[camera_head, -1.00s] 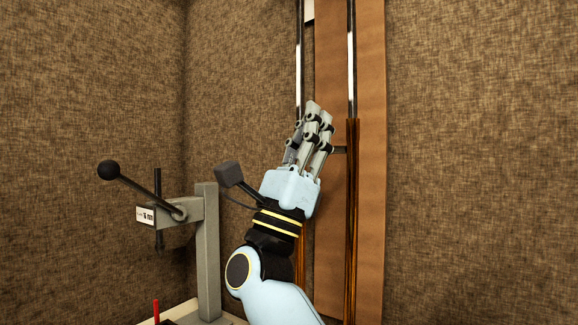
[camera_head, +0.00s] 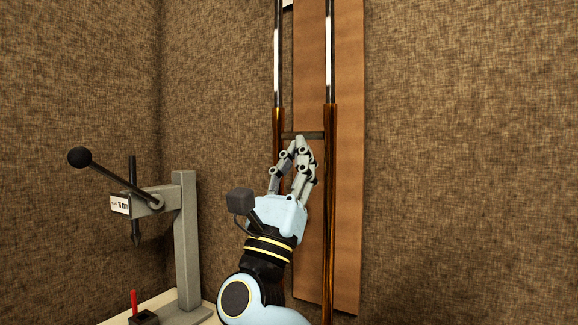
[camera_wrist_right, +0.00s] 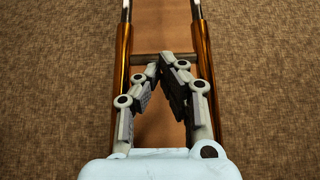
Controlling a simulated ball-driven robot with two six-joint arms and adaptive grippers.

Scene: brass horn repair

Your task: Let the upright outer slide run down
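The upright outer slide has two brass-brown tubes, the left (camera_head: 278,125) and the right (camera_head: 330,180), joined by a dark crossbar (camera_head: 316,134). Its tubes sit around shiny inner tubes, the right one (camera_head: 330,50) showing above. My right gripper (camera_head: 299,142) points up between the tubes, its fingertips at the crossbar's lower edge. In the right wrist view the fingers (camera_wrist_right: 160,68) lean together, tips almost meeting, with the crossbar (camera_wrist_right: 145,59) just beyond. I see nothing held between them; whether they touch the bar is unclear. My left gripper is out of view.
A brown board (camera_head: 345,215) stands behind the slide against fabric walls. A grey press stand (camera_head: 186,240) with a black ball lever (camera_head: 79,157) is at the left. A red-handled tool (camera_head: 134,302) stands in front of it. Open space lies right of the slide.

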